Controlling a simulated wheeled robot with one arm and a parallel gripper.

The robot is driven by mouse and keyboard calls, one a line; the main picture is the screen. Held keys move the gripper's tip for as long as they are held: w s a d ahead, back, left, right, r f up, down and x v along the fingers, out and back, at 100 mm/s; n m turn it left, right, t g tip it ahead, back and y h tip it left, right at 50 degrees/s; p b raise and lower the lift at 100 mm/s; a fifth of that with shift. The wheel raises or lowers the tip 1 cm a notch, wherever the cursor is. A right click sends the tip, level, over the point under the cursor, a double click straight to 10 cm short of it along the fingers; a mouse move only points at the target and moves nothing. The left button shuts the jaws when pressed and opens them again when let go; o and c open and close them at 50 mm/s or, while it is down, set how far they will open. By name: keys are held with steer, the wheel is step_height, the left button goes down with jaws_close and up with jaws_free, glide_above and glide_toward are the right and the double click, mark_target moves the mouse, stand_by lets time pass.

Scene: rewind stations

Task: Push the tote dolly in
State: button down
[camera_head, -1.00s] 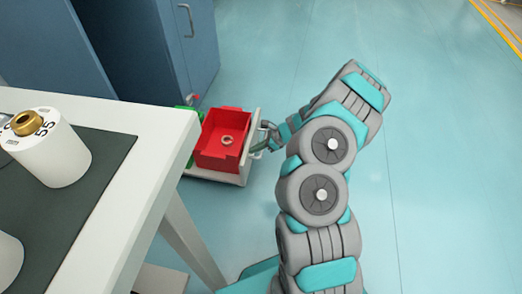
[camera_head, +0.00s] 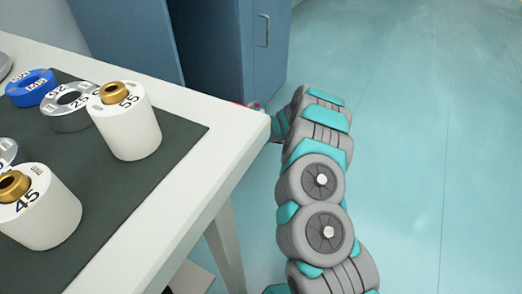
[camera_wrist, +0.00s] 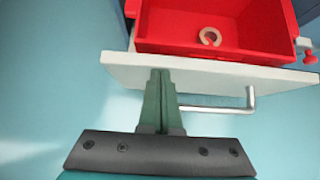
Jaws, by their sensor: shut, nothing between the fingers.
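The tote dolly shows in the wrist view as a pale front board (camera_wrist: 210,78) with a bent metal handle (camera_wrist: 250,100) to the right of my fingers. A red tote (camera_wrist: 262,42) rides on it, with a small tan ring (camera_wrist: 210,37) inside. My gripper (camera_wrist: 160,74) is shut and empty, its green fingertips over the board's face left of the handle. They look at or very near the board; I cannot tell whether they touch. In the head view the dolly is nearly all hidden behind the table corner and my arm, and my gripper is hidden.
A white table (camera_head: 225,130) with a dark mat (camera_head: 180,145) stands at left, its corner close to my arm. White rolls marked 55 (camera_head: 128,130) and 45 (camera_head: 42,215) stand on it. A blue cabinet (camera_head: 270,65) stands behind. The floor at right is clear.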

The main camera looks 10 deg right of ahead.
steer(key=w+a+p, duration=0.2)
steer(key=w+a, duration=0.4)
steer(key=a, duration=0.3)
steer(key=shift+w+a, duration=0.3)
steer(key=shift+a+r, duration=0.1)
